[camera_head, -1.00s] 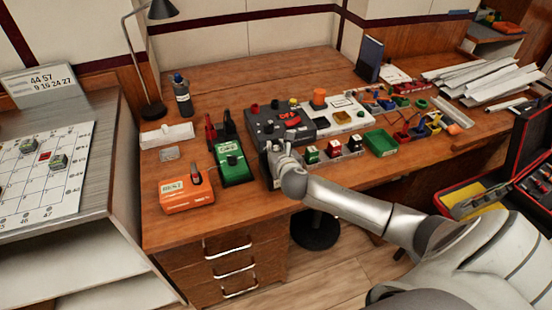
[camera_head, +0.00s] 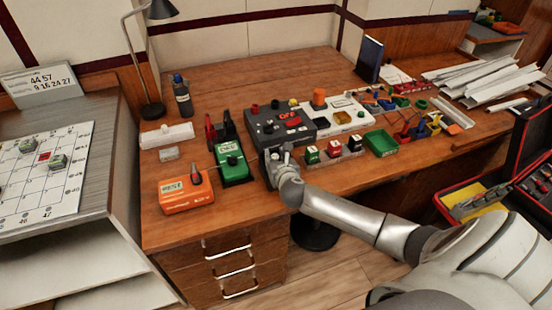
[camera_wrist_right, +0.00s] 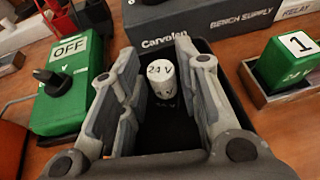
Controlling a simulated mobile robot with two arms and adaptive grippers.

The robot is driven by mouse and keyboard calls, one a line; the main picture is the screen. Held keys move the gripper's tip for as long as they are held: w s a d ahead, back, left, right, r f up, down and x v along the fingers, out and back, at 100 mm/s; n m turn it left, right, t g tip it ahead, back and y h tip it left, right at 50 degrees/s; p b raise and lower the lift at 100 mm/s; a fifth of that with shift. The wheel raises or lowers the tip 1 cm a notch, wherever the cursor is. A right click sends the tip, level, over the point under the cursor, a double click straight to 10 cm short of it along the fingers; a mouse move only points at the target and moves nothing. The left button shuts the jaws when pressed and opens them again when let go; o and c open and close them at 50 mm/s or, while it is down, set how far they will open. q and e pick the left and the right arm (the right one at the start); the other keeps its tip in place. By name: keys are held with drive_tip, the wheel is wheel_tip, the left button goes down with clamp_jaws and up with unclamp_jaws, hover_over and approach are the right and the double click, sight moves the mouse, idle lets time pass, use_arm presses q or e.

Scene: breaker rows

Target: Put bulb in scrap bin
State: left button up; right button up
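A small white cylinder marked 24 V, which looks like the bulb (camera_wrist_right: 162,82), stands in a black square container (camera_wrist_right: 168,133), likely the scrap bin, in the right wrist view. My right gripper (camera_wrist_right: 156,50) is open. Its two fingers reach in on either side of the bulb, with a gap visible on both sides. In the head view my right gripper (camera_head: 275,157) is at the front of the dark bench supply and hides the container and bulb there. My left gripper is in neither view.
The bench supply (camera_head: 283,124) is just behind the container. A green OFF switch box (camera_head: 232,163) is to the left, with an orange tester (camera_head: 186,195) beyond it. A rack of small coloured blocks (camera_head: 334,150) is to the right.

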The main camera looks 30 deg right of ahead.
drive_tip(key=shift+r, duration=0.1)
drive_tip(key=shift+s+r, duration=0.1)
drive_tip(key=v, duration=1.1)
drive_tip(key=shift+s+r+p, duration=0.2)
drive_tip(key=shift+s+p, duration=0.1)
drive_tip(key=shift+s, duration=0.05)
drive_tip(key=shift+a, duration=0.15)
